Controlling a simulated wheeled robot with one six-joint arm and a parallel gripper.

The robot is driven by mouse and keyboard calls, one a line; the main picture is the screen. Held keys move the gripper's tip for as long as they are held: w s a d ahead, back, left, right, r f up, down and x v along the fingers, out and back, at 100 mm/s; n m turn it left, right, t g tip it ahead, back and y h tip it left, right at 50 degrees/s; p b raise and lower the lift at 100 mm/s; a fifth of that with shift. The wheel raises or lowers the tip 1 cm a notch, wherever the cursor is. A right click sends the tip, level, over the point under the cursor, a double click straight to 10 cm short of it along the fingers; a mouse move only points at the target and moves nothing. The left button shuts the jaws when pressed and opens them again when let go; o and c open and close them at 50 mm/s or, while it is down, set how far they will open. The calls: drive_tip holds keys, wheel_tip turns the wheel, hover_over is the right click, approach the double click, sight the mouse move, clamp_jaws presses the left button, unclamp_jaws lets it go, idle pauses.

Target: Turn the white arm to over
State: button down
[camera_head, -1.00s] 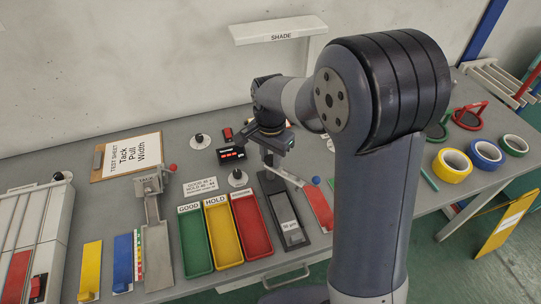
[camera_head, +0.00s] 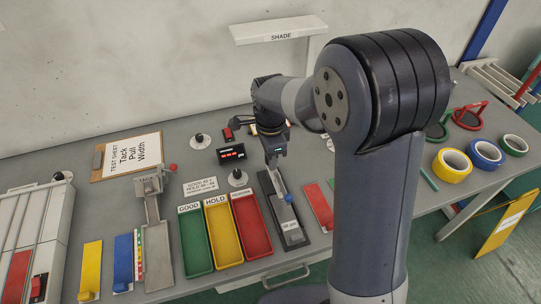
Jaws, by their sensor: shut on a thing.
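The white arm (camera_head: 280,184) is a slim pale lever with a blue ball (camera_head: 289,198) on its near end. It lies over the dark gauge base (camera_head: 294,236), roughly in line with it, the ball pointing toward the front of the table. My gripper (camera_head: 273,163) points down at the far end of the white arm and is shut on it. The fingertips are small in this view, and the exact contact is partly hidden by the gripper body.
Green (camera_head: 195,245), yellow (camera_head: 223,238) and red (camera_head: 251,230) trays stand left of the gauge. A red strip (camera_head: 319,206) lies to its right. A black box with a red display (camera_head: 231,152) and a white-based knob (camera_head: 238,178) are close to my gripper. Tape rolls (camera_head: 452,166) sit at far right.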

idle(0.4)
drive_tip(key=c, duration=1.1)
unclamp_jaws()
drive_tip(key=shift+c, duration=0.2)
drive_tip(key=shift+r, duration=0.1)
wheel_tip(320, 180, up, 11)
drive_tip(key=shift+f, duration=0.2)
wheel_tip(320, 180, down, 11)
drive_tip(key=shift+r, duration=0.1)
